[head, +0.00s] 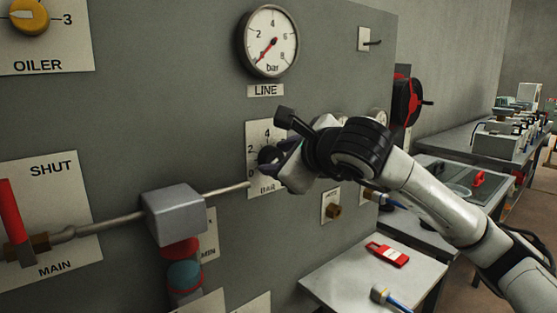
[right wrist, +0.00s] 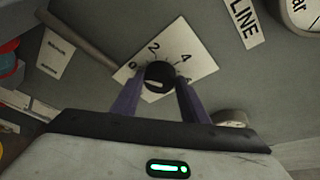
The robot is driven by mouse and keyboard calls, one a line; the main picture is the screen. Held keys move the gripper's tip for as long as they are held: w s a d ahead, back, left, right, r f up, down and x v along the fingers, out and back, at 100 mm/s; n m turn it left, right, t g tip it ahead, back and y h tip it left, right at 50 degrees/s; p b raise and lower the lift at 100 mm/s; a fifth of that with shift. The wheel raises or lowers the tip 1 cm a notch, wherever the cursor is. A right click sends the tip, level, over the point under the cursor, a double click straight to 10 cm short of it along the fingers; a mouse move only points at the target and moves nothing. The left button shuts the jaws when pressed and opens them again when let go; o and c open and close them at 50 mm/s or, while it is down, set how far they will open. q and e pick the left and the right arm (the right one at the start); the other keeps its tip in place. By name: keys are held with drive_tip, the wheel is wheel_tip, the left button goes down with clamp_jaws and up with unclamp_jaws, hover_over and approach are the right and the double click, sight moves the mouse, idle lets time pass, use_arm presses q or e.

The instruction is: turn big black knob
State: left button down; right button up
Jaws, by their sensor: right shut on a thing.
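The big black knob (right wrist: 159,75) sits on a white dial plate marked 0, 2, 4 and more, labelled BAR (head: 267,189), on the grey panel below the LINE gauge. In the right wrist view its light pointer mark shows on its lower front face. My right gripper (right wrist: 160,92) has one finger on each side of the knob and is shut on it. In the head view my right gripper (head: 283,160) comes in from the right and covers part of the knob and dial. My left gripper is not in view.
The LINE gauge (head: 270,41) is above the dial. A grey box (head: 173,214) on a pipe and a red MAIN lever (head: 11,212) are at left. A yellow OILER knob (head: 29,16) is at upper left. A red-and-white object (head: 387,254) lies on the small table below.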

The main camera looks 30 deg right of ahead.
idle(0.3)
drive_tip(key=o, duration=0.9)
drive_tip(key=shift+o, duration=0.8)
drive_tip(key=b+v, duration=0.1)
drive_tip(key=v, duration=0.9)
drive_tip(key=shift+s, duration=0.2)
